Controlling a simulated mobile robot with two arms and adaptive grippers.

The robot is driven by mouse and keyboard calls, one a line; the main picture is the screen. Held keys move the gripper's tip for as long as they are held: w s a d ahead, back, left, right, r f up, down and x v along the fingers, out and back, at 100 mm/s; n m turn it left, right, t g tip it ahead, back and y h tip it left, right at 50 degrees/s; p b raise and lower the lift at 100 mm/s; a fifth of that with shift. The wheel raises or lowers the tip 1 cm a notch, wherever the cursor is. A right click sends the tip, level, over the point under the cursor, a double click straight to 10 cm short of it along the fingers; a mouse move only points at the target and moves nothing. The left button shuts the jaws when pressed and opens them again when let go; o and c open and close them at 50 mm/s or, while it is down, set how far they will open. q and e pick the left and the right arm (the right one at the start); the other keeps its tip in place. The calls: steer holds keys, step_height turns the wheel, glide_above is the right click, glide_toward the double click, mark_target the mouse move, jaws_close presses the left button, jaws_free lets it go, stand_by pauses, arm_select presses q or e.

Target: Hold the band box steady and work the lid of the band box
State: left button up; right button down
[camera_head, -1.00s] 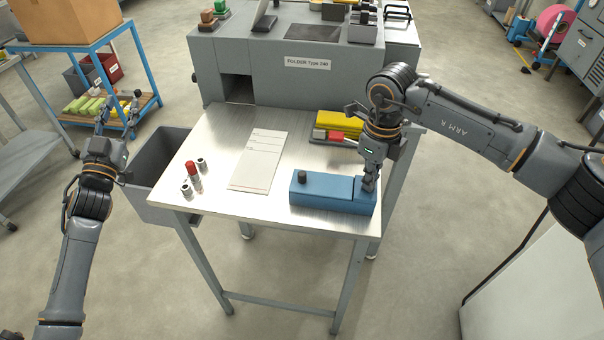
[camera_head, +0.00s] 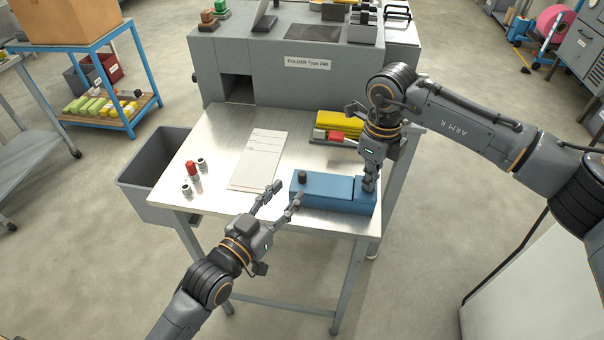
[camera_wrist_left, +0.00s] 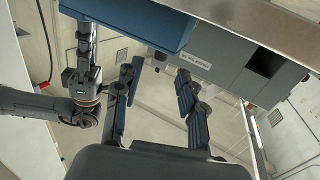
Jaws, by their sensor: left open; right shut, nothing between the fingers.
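The blue band box (camera_head: 322,190) sits at the front right of the steel table, with a dark round knob (camera_head: 302,176) on its left part and a seam toward its right end. Its blue side also shows at the top of the left wrist view (camera_wrist_left: 150,22). My left gripper (camera_head: 284,194) is open and empty at the left end of the box, its fingers pointing toward it. In the left wrist view its two fingers (camera_wrist_left: 156,82) stand apart. My right gripper (camera_head: 369,184) is shut at the box's right end; whether it touches the box I cannot tell.
A white lined sheet (camera_head: 258,160) lies mid-table. Small grey and red-capped cylinders (camera_head: 193,170) stand at the left. A tray with yellow cloths (camera_head: 340,120) lies behind the box. The grey folder machine (camera_head: 300,75) stands behind the table, a grey bin (camera_head: 150,185) left of it.

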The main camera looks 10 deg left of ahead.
mark_target(300, 177)
arm_select(q)
steer(key=x, duration=0.7)
steer(key=shift+w, duration=0.15)
jaws_close()
